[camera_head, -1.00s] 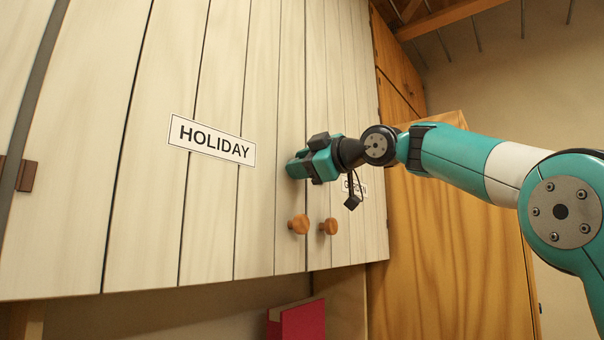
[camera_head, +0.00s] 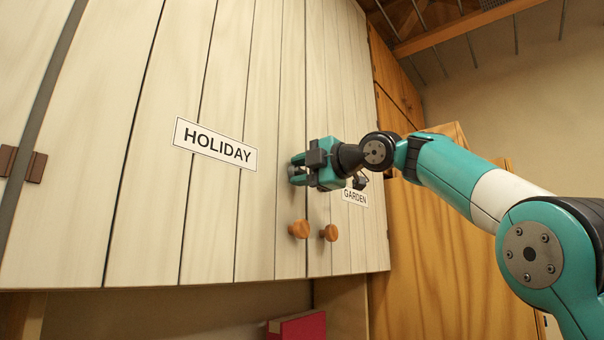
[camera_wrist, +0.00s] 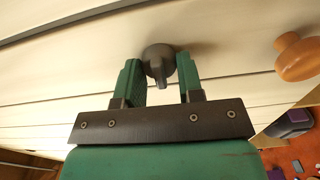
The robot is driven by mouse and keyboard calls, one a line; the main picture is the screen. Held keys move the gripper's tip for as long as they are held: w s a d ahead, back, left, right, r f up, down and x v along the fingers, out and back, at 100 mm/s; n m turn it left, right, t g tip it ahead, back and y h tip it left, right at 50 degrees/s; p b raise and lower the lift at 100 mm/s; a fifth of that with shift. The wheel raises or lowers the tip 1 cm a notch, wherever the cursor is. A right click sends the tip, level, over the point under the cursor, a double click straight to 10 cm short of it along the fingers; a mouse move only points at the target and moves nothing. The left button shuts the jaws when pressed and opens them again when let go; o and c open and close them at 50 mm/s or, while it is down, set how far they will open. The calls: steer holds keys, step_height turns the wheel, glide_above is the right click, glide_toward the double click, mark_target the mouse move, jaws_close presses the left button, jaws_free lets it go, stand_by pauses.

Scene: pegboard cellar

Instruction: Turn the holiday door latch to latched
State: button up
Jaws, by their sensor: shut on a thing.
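The holiday door (camera_head: 213,215) is a pale planked cupboard door with a HOLIDAY label (camera_head: 214,144). Its latch (camera_wrist: 160,62) is a dark grey round knob with a narrow grip bar, seen in the wrist view. The bar points down between the fingers there. My gripper (camera_head: 296,170) is at the door's right edge, above the wooden knobs, and hides the latch in the head view. The door looks closed.
Two round wooden knobs (camera_head: 299,229) (camera_head: 329,232) sit below my gripper. The garden door with its GARDEN label (camera_head: 355,197) is to the right. A brown wooden cabinet (camera_head: 440,270) stands further right. A red box (camera_head: 298,327) is below the cupboard.

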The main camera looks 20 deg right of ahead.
steer(key=shift+n, duration=0.3)
steer(key=o, duration=0.9)
steer(key=b+v, duration=0.3)
steer(key=v, duration=1.4)
steer(key=shift+s+b, duration=0.2)
steer(key=shift+b, duration=0.15)
